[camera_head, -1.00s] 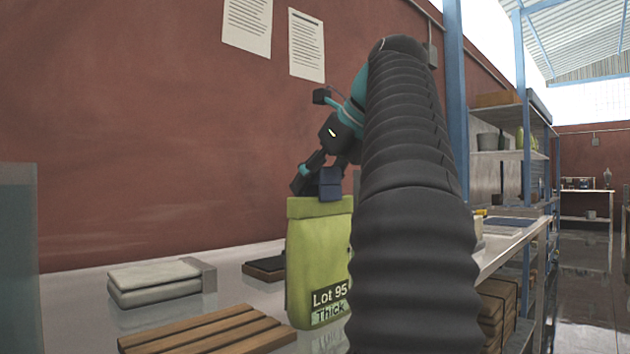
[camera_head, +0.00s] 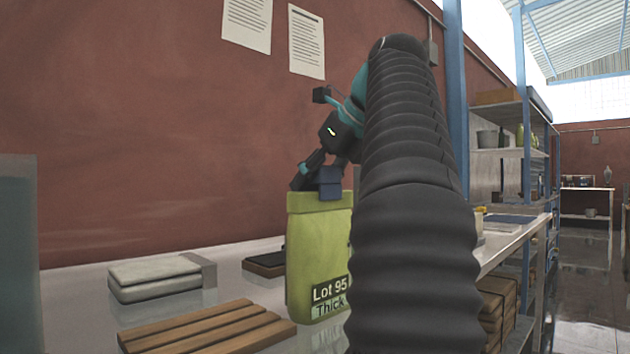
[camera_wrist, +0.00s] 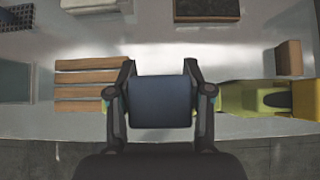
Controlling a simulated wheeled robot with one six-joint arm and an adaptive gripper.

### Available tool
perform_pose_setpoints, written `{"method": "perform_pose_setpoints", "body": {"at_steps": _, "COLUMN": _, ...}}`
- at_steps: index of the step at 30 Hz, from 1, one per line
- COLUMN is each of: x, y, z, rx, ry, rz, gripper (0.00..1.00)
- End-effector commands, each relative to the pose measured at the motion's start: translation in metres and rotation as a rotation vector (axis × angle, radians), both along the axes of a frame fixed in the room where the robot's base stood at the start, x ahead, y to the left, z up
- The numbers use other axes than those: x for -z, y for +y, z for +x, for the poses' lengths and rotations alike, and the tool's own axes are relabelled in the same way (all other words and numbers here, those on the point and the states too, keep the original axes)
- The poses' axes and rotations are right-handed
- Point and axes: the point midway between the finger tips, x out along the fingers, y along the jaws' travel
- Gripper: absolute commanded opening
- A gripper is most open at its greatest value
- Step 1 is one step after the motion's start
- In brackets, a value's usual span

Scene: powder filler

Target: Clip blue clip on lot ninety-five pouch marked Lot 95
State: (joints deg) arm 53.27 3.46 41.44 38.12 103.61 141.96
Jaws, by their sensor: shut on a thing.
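My gripper (camera_wrist: 160,98) is shut on the blue clip (camera_wrist: 160,101), a dark blue block between its two fingers. In the head view the clip (camera_head: 330,182) shows at the top edge of the green pouch (camera_head: 318,245), which stands upright on the bench. The pouch's dark label reads Lot 95, with Thick below it. I cannot tell whether the clip touches the pouch. My arm hides the pouch's right side in the head view.
A slatted wooden rack (camera_head: 208,328) lies on the bench in front of the pouch. Folded grey cloths (camera_head: 152,278) lie to the left, and a dark flat tray (camera_head: 265,263) is behind. Brown boxes (camera_head: 497,310) sit below the bench. A brown block (camera_wrist: 289,58) is near the pouch.

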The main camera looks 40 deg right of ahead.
Motion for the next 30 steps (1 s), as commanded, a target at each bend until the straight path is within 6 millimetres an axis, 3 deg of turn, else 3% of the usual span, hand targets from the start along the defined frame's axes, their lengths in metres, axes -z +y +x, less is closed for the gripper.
{"method": "perform_pose_setpoints", "body": {"at_steps": 5, "x": 0.003, "y": 0.000, "z": 0.000, "rx": 0.000, "ry": 0.000, "rz": 0.000, "gripper": 0.27}}
{"method": "perform_pose_setpoints", "body": {"at_steps": 6, "x": 0.002, "y": 0.000, "z": 0.000, "rx": 0.000, "ry": 0.000, "rz": 0.000, "gripper": 0.60}}
{"method": "perform_pose_setpoints", "body": {"at_steps": 9, "x": 0.002, "y": 0.000, "z": 0.000, "rx": 0.000, "ry": 0.000, "rz": 0.000, "gripper": 0.80}}
{"method": "perform_pose_setpoints", "body": {"at_steps": 24, "x": 0.001, "y": 0.000, "z": 0.000, "rx": 0.001, "ry": 0.000, "rz": 0.001, "gripper": 0.80}}
{"method": "perform_pose_setpoints", "body": {"at_steps": 30, "x": -0.016, "y": 0.000, "z": 0.000, "rx": 0.001, "ry": -0.001, "rz": -0.001, "gripper": 0.80}}
